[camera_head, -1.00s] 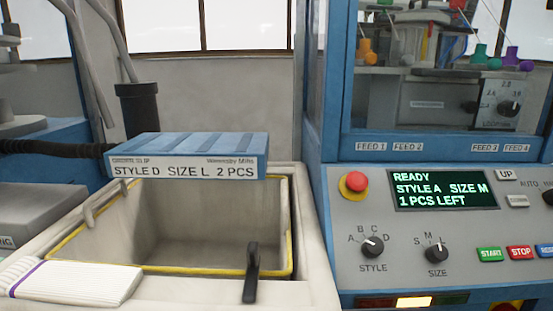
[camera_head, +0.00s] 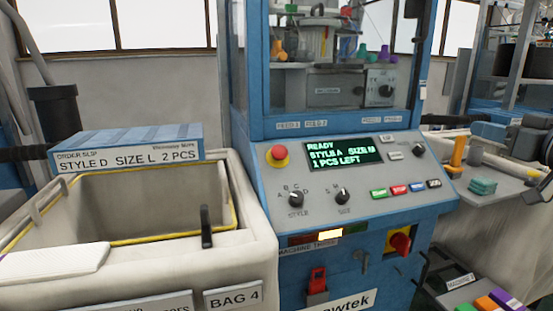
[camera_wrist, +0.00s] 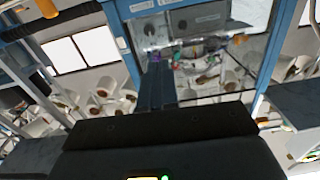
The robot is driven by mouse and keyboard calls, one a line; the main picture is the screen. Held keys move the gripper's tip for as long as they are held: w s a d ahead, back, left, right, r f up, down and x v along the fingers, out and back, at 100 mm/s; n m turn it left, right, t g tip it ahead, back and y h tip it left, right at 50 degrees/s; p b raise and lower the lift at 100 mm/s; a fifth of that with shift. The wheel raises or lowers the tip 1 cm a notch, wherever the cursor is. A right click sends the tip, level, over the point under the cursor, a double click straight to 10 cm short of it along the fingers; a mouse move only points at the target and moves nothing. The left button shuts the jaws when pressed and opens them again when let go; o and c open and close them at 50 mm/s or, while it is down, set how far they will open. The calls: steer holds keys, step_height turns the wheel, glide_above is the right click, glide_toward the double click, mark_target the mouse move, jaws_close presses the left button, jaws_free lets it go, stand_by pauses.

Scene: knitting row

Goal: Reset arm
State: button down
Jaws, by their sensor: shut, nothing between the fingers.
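In the wrist view, my gripper (camera_wrist: 157,68) points upward in the picture. Its dark fingers are together, with nothing seen between them. Behind them is the blue-framed window of a knitting machine, seen tilted, with no visible contact. In the head view I cannot make out my gripper with certainty. The knitting machine (camera_head: 258,160) stands in the middle there. Its display (camera_head: 344,152) reads READY, STYLE A, SIZE M, 1 PCS LEFT. The style knob (camera_head: 296,198) and size knob (camera_head: 342,196) sit below it.
A bin (camera_head: 255,215) stands at the left, with a blue order slip box (camera_head: 130,148) at its back reading STYLE D SIZE L 2 PCS. A folded white piece (camera_head: 50,262) lies on its front left. A red stop button (camera_head: 279,153) protrudes. Another machine's shelf (camera_head: 480,165) is at the right.

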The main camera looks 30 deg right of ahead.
steer(key=w+a+f+m+g+p, duration=0.1)
steer(key=w+a+f+m, duration=0.2)
steer(key=a+f, duration=1)
steer(key=s+a+f+g, duration=0.1)
steer(key=s+a+f, duration=0.3)
steer(key=a+f, duration=0.6)
steer(key=s+a+f+n+g+p, duration=0.15)
steer(key=s+a+f, duration=0.35)
steer(key=s+a, duration=0.6)
steer(key=s+a+r+n+y, duration=0.2)
steer(key=s+a, duration=0.1)
steer(key=s, duration=0.4)
steer(key=s+a+r+n+y+p, duration=0.1)
steer(key=s+a+r+n, duration=0.1)
steer(key=s, duration=0.6)
steer(key=shift+a+r+t+y, duration=0.3)
steer(key=shift+a+t+y, duration=0.1)
steer(key=shift+a, duration=0.35)
steer(key=shift+w, duration=0.1)
